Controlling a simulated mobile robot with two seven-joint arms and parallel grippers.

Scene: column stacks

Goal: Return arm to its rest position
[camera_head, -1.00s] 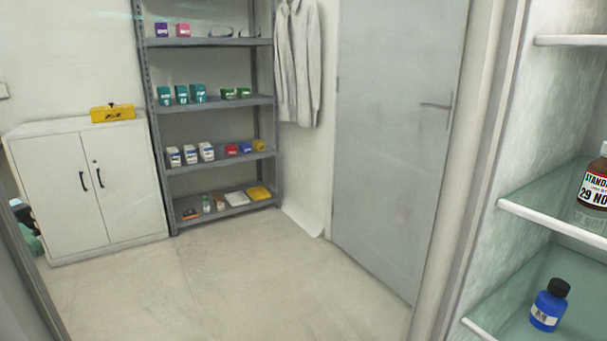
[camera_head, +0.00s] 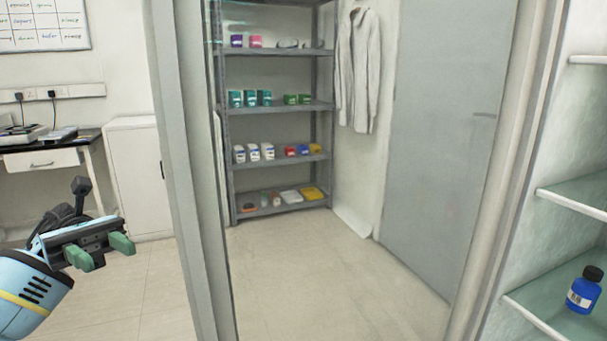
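My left gripper (camera_head: 101,252) is at the lower left of the head view, on a light blue and black arm end. Its two green fingers stand apart with nothing between them. It hangs in free air in front of the floor, left of a pale upright frame edge. My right gripper is not in the head view.
A pale upright frame (camera_head: 190,170) stands just right of my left gripper. Glass shelves (camera_head: 575,200) at the right hold a blue bottle (camera_head: 585,290). A grey rack (camera_head: 275,108) with small boxes, a white cabinet (camera_head: 140,180) and a desk (camera_head: 50,160) stand farther back.

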